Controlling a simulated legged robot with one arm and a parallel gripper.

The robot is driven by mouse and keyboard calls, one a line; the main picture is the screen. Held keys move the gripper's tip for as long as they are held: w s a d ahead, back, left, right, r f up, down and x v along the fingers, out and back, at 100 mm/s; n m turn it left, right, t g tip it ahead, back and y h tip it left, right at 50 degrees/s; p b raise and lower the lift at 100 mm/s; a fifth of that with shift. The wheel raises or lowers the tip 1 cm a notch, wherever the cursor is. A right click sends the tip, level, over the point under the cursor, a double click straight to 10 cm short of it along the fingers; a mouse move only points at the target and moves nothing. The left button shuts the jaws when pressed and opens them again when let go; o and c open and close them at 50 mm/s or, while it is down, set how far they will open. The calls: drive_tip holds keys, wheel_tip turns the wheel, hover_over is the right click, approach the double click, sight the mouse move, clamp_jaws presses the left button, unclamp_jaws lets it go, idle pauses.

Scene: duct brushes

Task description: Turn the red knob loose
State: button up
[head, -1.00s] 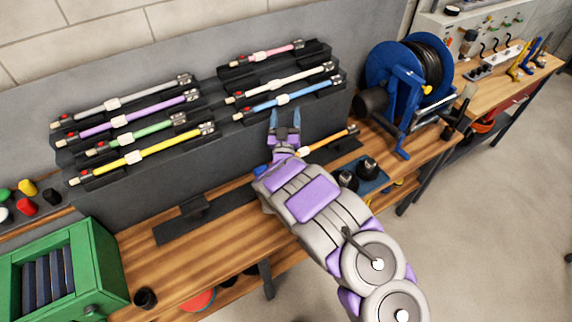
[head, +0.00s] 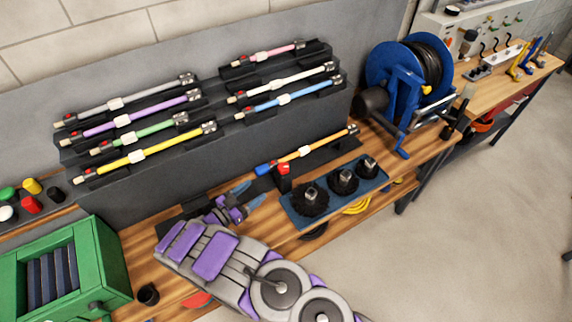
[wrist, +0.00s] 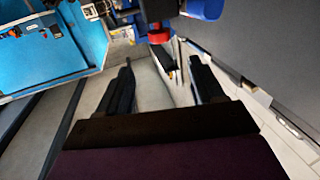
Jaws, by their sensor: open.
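A red knob (head: 284,169) stands on a dark holder on the bench, beside the blue end of an orange rod (head: 306,151). In the wrist view the red knob (wrist: 158,37) is ahead, between and beyond the fingertips, with the blue end (wrist: 205,8) to its upper right. My gripper (head: 250,194) is low over the bench, to the left of the knob and apart from it. In the wrist view my gripper (wrist: 162,64) is open, with nothing between its fingers.
A blue tray (head: 340,203) with several black brushes lies right of the knob. A rack (head: 225,145) of coloured rods stands behind. A blue hose reel (head: 405,85) is at the right, a green box (head: 100,262) at the left.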

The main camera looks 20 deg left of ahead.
sight(287, 165)
drive_tip(key=b+x, duration=0.2)
drive_tip(key=x, duration=1.4)
drive_tip(key=shift+w+d, duration=0.2)
drive_tip(key=shift+w, duration=0.1)
drive_tip(key=c, duration=0.9)
